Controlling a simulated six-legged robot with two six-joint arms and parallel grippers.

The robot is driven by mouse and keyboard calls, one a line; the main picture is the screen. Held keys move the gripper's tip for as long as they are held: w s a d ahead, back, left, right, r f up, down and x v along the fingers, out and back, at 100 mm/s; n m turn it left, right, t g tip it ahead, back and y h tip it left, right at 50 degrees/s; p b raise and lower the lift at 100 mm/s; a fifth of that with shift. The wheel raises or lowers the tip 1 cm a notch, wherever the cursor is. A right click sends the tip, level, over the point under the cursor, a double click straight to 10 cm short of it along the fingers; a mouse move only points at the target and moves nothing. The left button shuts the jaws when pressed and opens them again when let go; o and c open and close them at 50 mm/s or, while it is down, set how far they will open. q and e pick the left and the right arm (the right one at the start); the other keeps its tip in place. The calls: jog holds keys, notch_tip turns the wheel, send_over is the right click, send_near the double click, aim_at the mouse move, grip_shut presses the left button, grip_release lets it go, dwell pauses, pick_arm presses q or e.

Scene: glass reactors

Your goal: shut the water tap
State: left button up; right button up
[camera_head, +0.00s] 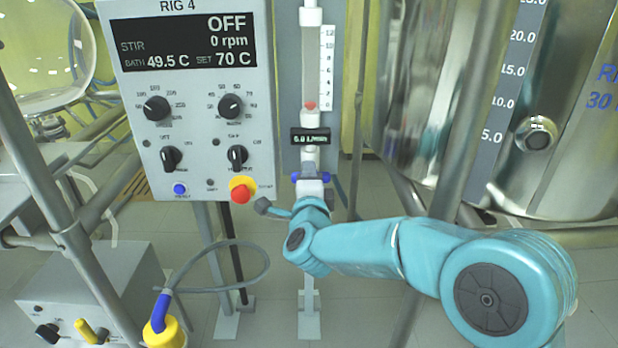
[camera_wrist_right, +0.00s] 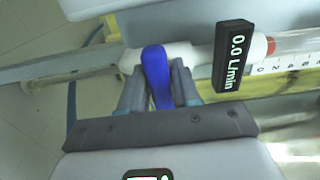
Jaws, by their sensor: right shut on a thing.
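The water tap's blue lever (camera_head: 325,177) sits on the white upright pipe below the flow meter. It lies across the pipe, and its middle is partly hidden by my right gripper (camera_head: 311,186). In the right wrist view the blue lever (camera_wrist_right: 157,72) stands between the two grey fingers of my right gripper (camera_wrist_right: 158,88), which is shut on it. The flow meter display (camera_wrist_right: 233,56) reads 0.0 L/min; it also shows in the head view (camera_head: 310,138). My left gripper is not in view.
The RIG 4 control panel (camera_head: 199,100) with knobs and a red stop button (camera_head: 240,194) stands close left of the tap. A large steel vessel (camera_head: 450,90) stands to the right. A grey box (camera_head: 85,290) and a yellow-capped plug (camera_head: 165,333) are at lower left.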

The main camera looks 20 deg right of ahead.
dwell(0.3)
jog(key=o, duration=0.9)
jog(key=v, duration=1.6)
jog(key=shift+s, duration=0.15)
jog(key=shift+a, duration=0.1)
